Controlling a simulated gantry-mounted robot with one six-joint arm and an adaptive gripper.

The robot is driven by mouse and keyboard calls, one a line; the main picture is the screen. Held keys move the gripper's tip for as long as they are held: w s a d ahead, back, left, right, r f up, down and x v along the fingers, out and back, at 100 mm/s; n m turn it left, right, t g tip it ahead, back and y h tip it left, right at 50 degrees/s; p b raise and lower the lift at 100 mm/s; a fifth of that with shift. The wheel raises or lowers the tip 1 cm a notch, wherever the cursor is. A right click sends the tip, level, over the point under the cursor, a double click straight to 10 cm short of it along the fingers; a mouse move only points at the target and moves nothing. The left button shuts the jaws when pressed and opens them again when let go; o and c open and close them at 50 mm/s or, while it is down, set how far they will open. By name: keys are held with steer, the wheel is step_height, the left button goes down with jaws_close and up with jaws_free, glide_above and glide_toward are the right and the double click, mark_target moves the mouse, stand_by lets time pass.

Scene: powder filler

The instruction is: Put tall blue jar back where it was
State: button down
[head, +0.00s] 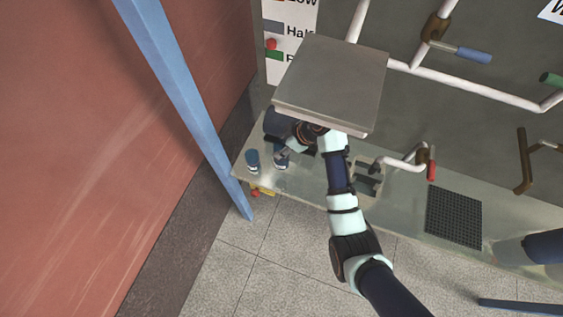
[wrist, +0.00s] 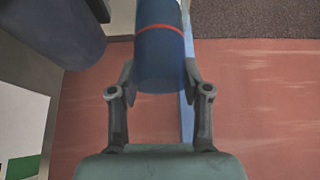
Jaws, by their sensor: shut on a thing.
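In the wrist view, the blue jar (wrist: 160,62) with a thin red band stands between my fingertips. My gripper (wrist: 158,82) is shut on it, one finger on each side. The jar's far end is cut off by the frame's edge. In the head view my arm reaches under a grey box, and my gripper end is small and partly hidden near the shelf's left end. A blue jar (head: 252,161) shows on the left end of the shelf (head: 400,195); I cannot tell from that view whether it is the held one.
A large dark blue cylinder (wrist: 62,32) is close beside the held jar in the wrist view. The grey box (head: 332,82) overhangs my arm. A blue post (head: 180,95) stands just left of the shelf. A dark grate (head: 454,216) lies farther right.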

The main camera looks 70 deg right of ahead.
mark_target(283, 160)
step_height(283, 160, down, 10)
steer(key=shift+w+r+b, duration=0.1)
steer(key=shift+b, duration=0.25)
steer(key=c, duration=0.5)
jaws_free()
steer(key=shift+r, duration=0.15)
steer(key=p+v, duration=0.1)
steer(key=v, duration=1)
steer(key=shift+s+r, duration=0.3)
